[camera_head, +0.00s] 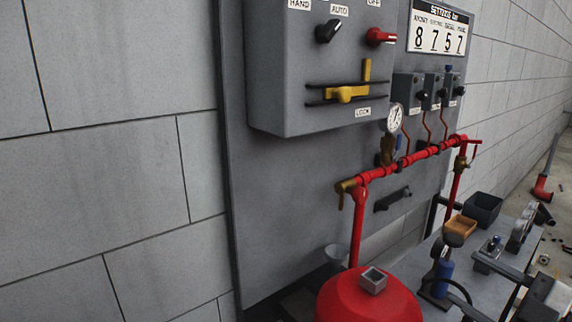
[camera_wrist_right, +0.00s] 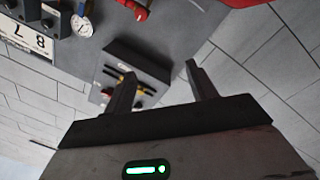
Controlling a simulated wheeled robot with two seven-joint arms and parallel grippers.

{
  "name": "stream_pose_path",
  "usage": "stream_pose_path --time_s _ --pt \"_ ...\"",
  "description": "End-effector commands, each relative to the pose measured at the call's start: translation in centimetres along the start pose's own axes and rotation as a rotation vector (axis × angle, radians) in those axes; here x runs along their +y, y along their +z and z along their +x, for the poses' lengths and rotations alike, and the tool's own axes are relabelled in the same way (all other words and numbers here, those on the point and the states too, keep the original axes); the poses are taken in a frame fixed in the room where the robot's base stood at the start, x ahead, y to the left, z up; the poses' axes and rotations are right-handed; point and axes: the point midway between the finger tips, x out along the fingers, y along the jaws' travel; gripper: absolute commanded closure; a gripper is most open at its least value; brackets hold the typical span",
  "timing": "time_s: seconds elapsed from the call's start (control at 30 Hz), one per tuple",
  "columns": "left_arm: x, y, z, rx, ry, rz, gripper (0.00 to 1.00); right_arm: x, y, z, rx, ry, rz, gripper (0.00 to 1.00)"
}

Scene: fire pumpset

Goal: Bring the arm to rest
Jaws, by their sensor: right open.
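My right gripper (camera_head: 490,288) shows at the lower right of the head view, above the grey bench. In the right wrist view its two dark fingers (camera_wrist_right: 160,72) stand apart with nothing between them. The grey control box (camera_head: 310,75) on the wall panel shows beyond the fingers in the wrist view (camera_wrist_right: 138,65), well clear of them. My left gripper is not in view.
A red pipe (camera_head: 410,158) with a pressure gauge (camera_head: 394,118) runs in front of the panel. A red tank (camera_head: 365,300) stands below it. The grey bench (camera_head: 437,301) holds an orange tray (camera_head: 460,226) and a dark bin (camera_head: 483,208). The left wall side is clear.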

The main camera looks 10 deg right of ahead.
Motion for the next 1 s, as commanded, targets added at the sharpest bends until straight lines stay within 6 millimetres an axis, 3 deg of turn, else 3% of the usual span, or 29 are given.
stream_pose_path --time_s 0.03,0.17,0.37,0.47,0.57,0.6,0.7,0.8,0.9,1.0 --pt "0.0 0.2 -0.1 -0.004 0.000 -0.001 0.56 -0.6 1.6 -0.6 -0.046 0.021 0.031 0.43" --pt "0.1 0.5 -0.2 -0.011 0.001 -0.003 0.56 -2.3 4.5 -1.7 -0.141 0.059 0.095 0.43" --pt "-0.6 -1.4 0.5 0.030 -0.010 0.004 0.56 -6.3 9.0 -3.6 -0.299 0.102 0.215 0.43" --pt "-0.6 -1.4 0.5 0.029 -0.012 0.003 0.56 -9.5 11.1 -4.4 -0.386 0.115 0.293 0.43" --pt "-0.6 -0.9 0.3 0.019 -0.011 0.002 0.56 -14.2 12.9 -5.1 -0.484 0.119 0.399 0.43" --pt "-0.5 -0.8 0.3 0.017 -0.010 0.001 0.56 -16.6 13.4 -5.3 -0.527 0.114 0.450 0.43" --pt "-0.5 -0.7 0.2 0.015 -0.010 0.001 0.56 -23.6 13.7 -4.9 -0.627 0.081 0.589 0.43" --pt "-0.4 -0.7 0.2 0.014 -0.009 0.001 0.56 -29.6 12.4 -3.9 -0.693 0.030 0.702 0.43" --pt "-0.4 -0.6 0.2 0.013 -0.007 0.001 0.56 -33.6 10.8 -2.8 -0.727 -0.017 0.774 0.43" --pt "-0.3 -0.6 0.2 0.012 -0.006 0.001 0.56 -35.9 9.7 -2.0 -0.742 -0.049 0.813 0.43"
